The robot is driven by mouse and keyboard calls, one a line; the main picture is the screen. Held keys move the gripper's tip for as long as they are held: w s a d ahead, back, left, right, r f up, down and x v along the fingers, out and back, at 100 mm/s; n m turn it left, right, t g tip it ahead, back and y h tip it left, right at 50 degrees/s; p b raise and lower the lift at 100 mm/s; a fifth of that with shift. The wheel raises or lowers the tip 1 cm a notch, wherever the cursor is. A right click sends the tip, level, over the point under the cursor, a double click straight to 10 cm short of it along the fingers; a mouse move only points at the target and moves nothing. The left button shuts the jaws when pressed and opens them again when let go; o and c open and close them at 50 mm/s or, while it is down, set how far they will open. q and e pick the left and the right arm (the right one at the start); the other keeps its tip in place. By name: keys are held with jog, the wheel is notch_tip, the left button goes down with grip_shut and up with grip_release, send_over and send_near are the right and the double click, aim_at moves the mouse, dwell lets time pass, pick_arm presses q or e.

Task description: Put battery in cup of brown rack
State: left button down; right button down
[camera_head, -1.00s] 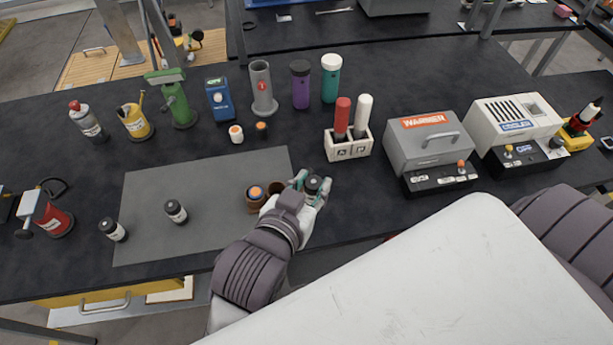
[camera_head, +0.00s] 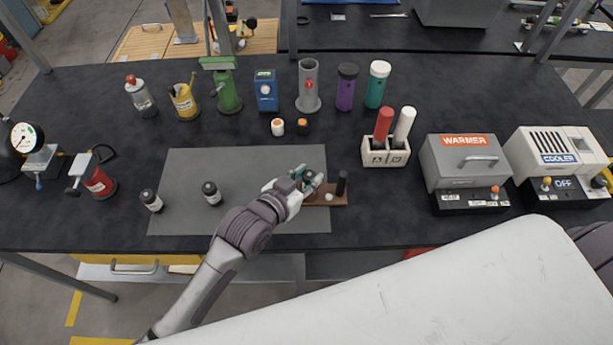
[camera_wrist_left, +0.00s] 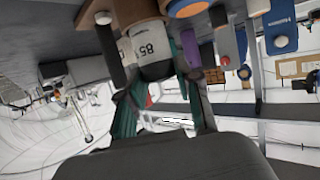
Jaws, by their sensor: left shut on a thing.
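My left gripper (camera_head: 306,178) is shut on a battery, a short cylinder with a dark cap and a white label. In the left wrist view the battery (camera_wrist_left: 150,48) sits between the teal fingers, with "85" readable on its label.
A white holder (camera_head: 386,155) with red and white sticks, the warmer (camera_head: 466,165) and the cooler (camera_head: 550,150) stand to the right. Several tools and bottles line the back. The mat's middle is free.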

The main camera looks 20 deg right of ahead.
pick_arm(q)
jog(key=shift+f, duration=0.6)
pick_arm(e)
jog(key=shift+w+r, duration=0.15)
jog(key=shift+w, duration=0.05)
pick_arm(q)
jog(key=c, duration=1.2)
grip_release()
jog(key=shift+f, duration=0.2)
jog(key=shift+c, duration=0.2)
jog(key=o, duration=0.5)
jog(key=shift+c, duration=0.2)
pick_arm(e)
jog(key=shift+w+a, duration=0.1)
jog(key=shift+a, duration=0.25)
pick_arm(q)
jog(key=shift+r, duration=0.1)
